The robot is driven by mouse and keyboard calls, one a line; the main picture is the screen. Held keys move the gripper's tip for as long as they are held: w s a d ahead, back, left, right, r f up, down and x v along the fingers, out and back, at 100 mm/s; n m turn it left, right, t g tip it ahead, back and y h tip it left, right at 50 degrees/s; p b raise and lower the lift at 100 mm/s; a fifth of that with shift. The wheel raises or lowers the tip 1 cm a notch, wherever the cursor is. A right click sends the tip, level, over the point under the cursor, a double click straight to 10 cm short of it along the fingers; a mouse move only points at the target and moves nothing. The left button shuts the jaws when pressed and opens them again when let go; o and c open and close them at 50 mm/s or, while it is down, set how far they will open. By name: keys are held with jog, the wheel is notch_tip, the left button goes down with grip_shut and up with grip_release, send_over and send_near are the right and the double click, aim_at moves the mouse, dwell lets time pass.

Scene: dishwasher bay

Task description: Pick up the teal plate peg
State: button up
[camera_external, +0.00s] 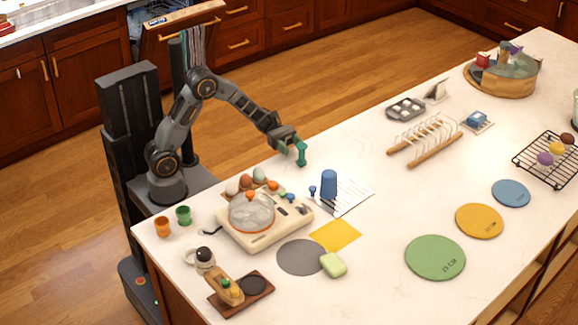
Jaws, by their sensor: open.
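The teal plate peg (302,154) stands upright near the counter's far left edge. It has a narrow stem and a wider top and foot. My gripper (292,146) is open and reaches in from the left, with its fingers at the peg's upper part. From this view I cannot tell whether the peg is between the fingers or just beyond them, or whether they touch it.
A blue cup (329,183) and a small blue peg (312,191) stand nearby, by a striped white sheet (352,196). A cream appliance (262,233) lies toward the front left. A wire plate rack (425,139) stands to the right, with clear counter between.

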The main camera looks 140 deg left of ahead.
aim_at(304, 164)
jog(key=shift+w+d+r+p, duration=0.1)
jog(key=shift+w+d+p, duration=0.05)
jog(key=shift+w, duration=1.15)
jog(key=shift+w+d+f+p, duration=0.1)
jog(key=shift+w+d+p, duration=0.1)
jog(key=shift+w, duration=1.15)
jog(key=shift+w+d+r+p, duration=0.1)
jog(key=shift+w+d, duration=0.05)
jog(key=shift+w, duration=1.15)
jog(key=c, duration=1)
jog(key=shift+r, duration=0.1)
